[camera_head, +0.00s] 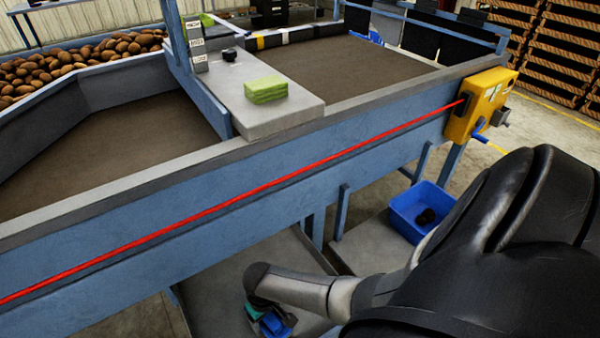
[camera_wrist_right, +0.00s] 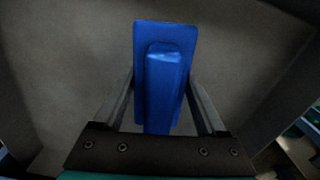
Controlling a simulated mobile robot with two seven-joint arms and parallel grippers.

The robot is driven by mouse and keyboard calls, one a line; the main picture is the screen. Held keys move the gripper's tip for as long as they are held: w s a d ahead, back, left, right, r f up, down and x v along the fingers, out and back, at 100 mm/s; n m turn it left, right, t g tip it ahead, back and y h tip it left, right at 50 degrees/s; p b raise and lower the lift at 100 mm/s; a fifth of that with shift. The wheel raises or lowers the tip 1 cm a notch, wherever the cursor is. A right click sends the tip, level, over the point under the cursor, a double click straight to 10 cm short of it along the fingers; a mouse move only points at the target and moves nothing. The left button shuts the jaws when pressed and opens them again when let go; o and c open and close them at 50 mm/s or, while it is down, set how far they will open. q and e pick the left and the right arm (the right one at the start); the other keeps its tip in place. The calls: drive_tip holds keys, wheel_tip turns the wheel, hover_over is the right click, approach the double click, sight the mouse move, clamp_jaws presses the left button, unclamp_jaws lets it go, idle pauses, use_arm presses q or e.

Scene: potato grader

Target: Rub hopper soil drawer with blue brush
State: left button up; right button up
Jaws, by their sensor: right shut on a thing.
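My right gripper (camera_head: 262,312) is low beside the blue grader frame and is shut on the blue brush (camera_wrist_right: 165,40). In the right wrist view the gripper's two fingers (camera_wrist_right: 163,95) press on either side of the brush handle. In the head view only a small blue part of the brush shows below the wrist. The hopper soil drawer (camera_head: 213,272) is a grey tray under the frame, and its grey floor (camera_wrist_right: 75,75) fills the right wrist view behind the brush. I cannot tell whether the brush touches the floor. My left gripper is not in view.
A red pull cord (camera_head: 240,199) runs along the frame to a yellow switch box (camera_head: 482,105). A blue crate (camera_head: 405,222) with dark lumps stands at the right. A green sponge (camera_head: 265,90) lies on the grey ledge (camera_head: 290,115). Potatoes (camera_head: 75,62) lie at the upper left.

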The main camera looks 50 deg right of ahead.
drive_tip(key=r+p, duration=0.1)
drive_tip(key=r, duration=0.1)
drive_tip(key=r+p, duration=0.1)
drive_tip(key=shift+s+d+r, duration=0.1)
drive_tip(key=shift+d+r, duration=0.1)
drive_tip(key=shift+r, duration=0.2)
wheel_tip(320, 180, up, 3)
drive_tip(key=p, duration=0.4)
drive_tip(key=shift+r, duration=0.15)
drive_tip(key=shift+r+p, duration=0.65)
drive_tip(key=shift+p, duration=0.05)
